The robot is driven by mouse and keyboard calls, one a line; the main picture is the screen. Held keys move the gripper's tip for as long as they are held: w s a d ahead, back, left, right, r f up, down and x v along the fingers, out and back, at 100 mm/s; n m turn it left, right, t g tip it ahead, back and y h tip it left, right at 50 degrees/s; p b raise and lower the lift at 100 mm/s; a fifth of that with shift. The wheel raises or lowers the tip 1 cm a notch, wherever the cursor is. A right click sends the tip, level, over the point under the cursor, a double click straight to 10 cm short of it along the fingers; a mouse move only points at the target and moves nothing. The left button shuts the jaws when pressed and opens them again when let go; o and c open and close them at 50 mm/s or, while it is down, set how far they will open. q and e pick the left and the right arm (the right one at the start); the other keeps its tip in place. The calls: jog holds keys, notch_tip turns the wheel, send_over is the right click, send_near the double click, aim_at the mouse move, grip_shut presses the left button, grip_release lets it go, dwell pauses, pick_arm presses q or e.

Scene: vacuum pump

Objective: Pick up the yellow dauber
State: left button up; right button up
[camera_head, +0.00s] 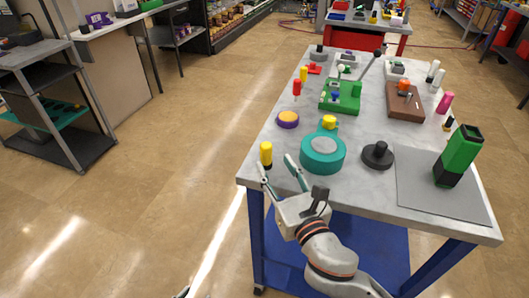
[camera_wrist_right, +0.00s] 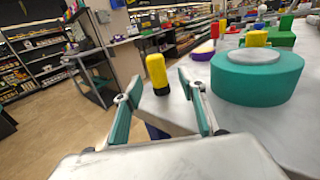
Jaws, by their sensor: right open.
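The yellow dauber (camera_head: 266,153) stands upright at the near left corner of the grey table, yellow above a black base. In the right wrist view the yellow dauber (camera_wrist_right: 157,73) appears in the gap between the fingers, just beyond their tips. My right gripper (camera_head: 275,166) is open and empty, low at the table's near edge; in the wrist view its two teal-padded fingers (camera_wrist_right: 160,88) are spread. I see no contact with the dauber. My left gripper is not recognizable; only a small dark sliver shows at the bottom edge of the head view.
A round teal part (camera_head: 322,164) with a grey top stands right of the gripper. A purple-and-orange disc (camera_head: 288,119) lies behind the dauber. A black knob (camera_head: 377,155), a green-and-black block (camera_head: 458,155) and a grey mat (camera_head: 420,190) are farther right. Left of the table is open floor.

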aim_at(268, 158)
jog(key=x, duration=0.6)
jog(key=shift+a+f+b, duration=0.15)
jog(key=shift+a+b, duration=0.05)
jog(key=shift+b, duration=0.15)
jog(key=shift+s, duration=0.1)
jog(key=c, duration=1.1)
